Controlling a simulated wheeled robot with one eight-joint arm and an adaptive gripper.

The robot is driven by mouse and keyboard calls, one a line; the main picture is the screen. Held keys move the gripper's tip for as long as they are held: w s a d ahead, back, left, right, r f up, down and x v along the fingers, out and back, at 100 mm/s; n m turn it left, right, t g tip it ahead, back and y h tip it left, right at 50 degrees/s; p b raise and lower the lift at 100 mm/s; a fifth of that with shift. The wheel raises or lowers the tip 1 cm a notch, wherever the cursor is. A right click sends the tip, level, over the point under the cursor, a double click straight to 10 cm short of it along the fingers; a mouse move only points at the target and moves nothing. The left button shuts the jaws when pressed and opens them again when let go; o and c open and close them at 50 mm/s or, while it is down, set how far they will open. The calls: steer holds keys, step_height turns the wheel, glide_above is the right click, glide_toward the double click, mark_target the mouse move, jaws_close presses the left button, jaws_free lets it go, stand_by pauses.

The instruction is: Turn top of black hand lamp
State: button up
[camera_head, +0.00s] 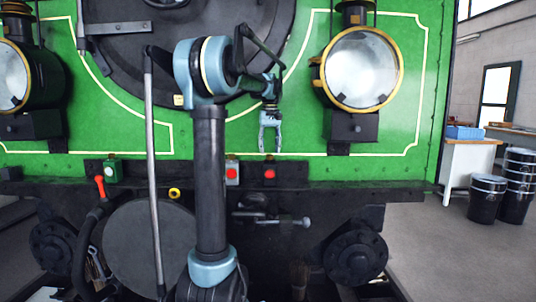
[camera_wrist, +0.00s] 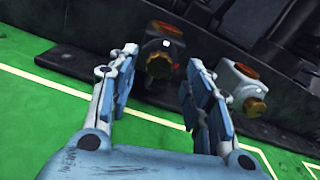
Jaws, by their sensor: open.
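The black hand lamp (camera_head: 270,173) stands on the dark ledge at the foot of the green front, its red lens facing out. In the wrist view the black hand lamp (camera_wrist: 170,31) shows just beyond my fingertips, with a brownish knob on its top. My gripper (camera_head: 270,149) points down above this lamp. In the wrist view my gripper (camera_wrist: 163,58) is open and empty, with the knob seen between its fingers. Whether a finger touches the lamp cannot be told.
A pale hand lamp with a red lens (camera_head: 232,173) stands close to the left of the black one. A green hand lamp (camera_head: 112,171) stands farther left on the ledge (camera_head: 330,172). A large brass-rimmed headlamp (camera_head: 362,68) is at upper right. The ledge right of the black lamp looks clear.

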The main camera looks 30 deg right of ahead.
mark_target(270, 157)
steer(key=shift+f, duration=1.25)
steer(key=shift+c, duration=0.6)
steer(key=c, duration=1)
steer(key=shift+o, duration=0.2)
steer(key=m, duration=0.4)
steer(key=shift+m, duration=0.4)
steer(key=shift+a+m, duration=0.1)
steer(key=shift+m, duration=2.4)
